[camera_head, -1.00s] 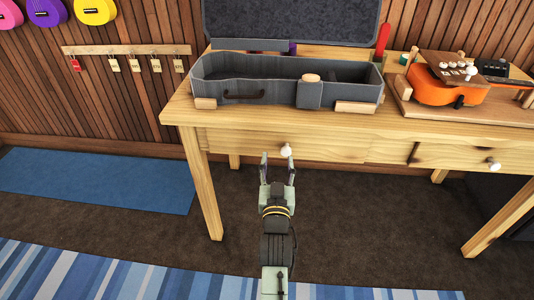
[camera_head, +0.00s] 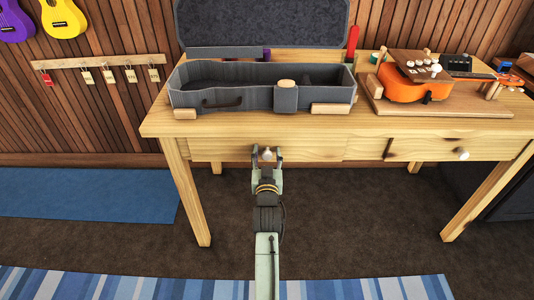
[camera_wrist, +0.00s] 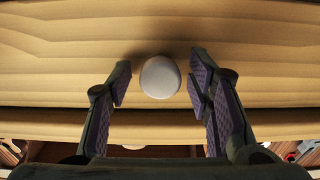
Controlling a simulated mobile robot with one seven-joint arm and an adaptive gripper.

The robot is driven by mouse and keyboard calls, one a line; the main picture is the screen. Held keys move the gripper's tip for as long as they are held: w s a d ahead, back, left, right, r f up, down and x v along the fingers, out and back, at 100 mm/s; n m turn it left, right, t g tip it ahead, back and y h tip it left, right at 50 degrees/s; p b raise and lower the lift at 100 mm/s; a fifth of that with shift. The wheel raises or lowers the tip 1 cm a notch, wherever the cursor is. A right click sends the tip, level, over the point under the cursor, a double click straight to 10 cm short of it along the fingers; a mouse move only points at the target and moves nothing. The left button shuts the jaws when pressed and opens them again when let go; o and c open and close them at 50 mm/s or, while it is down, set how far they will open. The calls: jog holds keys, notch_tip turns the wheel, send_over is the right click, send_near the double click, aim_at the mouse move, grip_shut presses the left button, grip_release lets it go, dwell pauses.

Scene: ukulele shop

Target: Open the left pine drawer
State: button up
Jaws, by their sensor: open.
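The left pine drawer (camera_head: 220,147) is set in the front of the pine table and looks closed, flush with the table front. Its round white knob (camera_head: 267,154) is on the drawer front. My gripper (camera_head: 267,156) is at the knob, its two fingers open on either side. In the wrist view the knob (camera_wrist: 160,77) sits between the fingertips of my gripper (camera_wrist: 160,80), with a gap on each side. The drawer front (camera_wrist: 60,60) fills the upper part of that view.
A right drawer (camera_head: 425,148) with its own white knob (camera_head: 462,154) is in the same table (camera_head: 160,125). An open grey instrument case (camera_head: 235,97) and an orange ukulele (camera_head: 400,88) on a wooden board are on top. Blue mats lie on the floor.

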grip_shut()
dwell(0.7)
